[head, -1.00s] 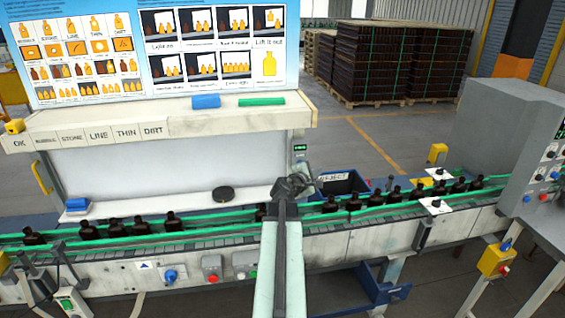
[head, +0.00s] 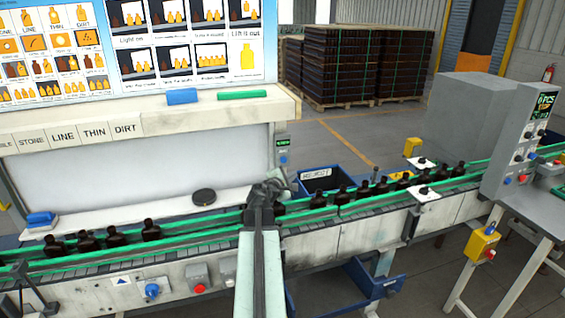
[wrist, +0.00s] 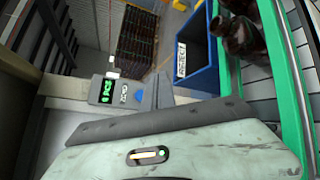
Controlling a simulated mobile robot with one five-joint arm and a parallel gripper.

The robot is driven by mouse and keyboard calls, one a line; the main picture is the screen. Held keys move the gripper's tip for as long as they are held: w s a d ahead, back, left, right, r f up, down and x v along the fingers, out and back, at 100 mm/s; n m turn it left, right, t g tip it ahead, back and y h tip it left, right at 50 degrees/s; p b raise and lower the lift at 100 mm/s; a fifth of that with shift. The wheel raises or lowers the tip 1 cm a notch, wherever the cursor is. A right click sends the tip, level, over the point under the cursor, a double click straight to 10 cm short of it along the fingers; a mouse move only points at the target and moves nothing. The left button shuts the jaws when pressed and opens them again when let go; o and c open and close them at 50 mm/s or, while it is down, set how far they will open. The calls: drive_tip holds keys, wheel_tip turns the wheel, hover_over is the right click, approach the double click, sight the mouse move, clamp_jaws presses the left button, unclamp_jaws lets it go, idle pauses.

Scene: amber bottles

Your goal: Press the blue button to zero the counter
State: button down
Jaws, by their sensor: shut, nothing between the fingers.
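The counter is a green-lit display reading PCS (head: 545,103) on the grey cabinet (head: 460,107) at the right of the head view. Below it on the cabinet's front are several knobs and buttons. A blue button (head: 507,180) sits low there, beside a red one (head: 522,180). My gripper (head: 266,190) is shut and empty, over the conveyor at the middle of the head view, well left of the cabinet and touching no button. The cabinet does not show in the wrist view.
The conveyor (head: 330,238) with green rails carries dark bottles (head: 340,194). A blue reject bin (head: 318,178) stands behind it. A small panel (wrist: 115,92) shows in the wrist view.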

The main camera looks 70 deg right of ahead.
sight(284, 163)
drive_tip(key=w+d, duration=0.2)
drive_tip(key=d, duration=0.1)
drive_tip(key=w+d, duration=0.3)
drive_tip(key=shift+d, duration=0.1)
drive_tip(key=shift+w, duration=0.1)
idle(1.9)
drive_tip(key=shift+w+d, duration=0.2)
drive_tip(key=shift+d, duration=0.1)
drive_tip(key=shift+w+d, duration=0.3)
drive_tip(key=shift+d, duration=0.1)
idle(0.6)
drive_tip(key=shift+a, duration=0.1)
drive_tip(key=shift+s+a, duration=0.55)
drive_tip(key=shift+a, duration=0.05)
idle(0.3)
drive_tip(key=s+a, duration=0.1)
drive_tip(key=a, duration=0.1)
drive_tip(key=s+a, duration=0.2)
drive_tip(key=shift+s, duration=0.1)
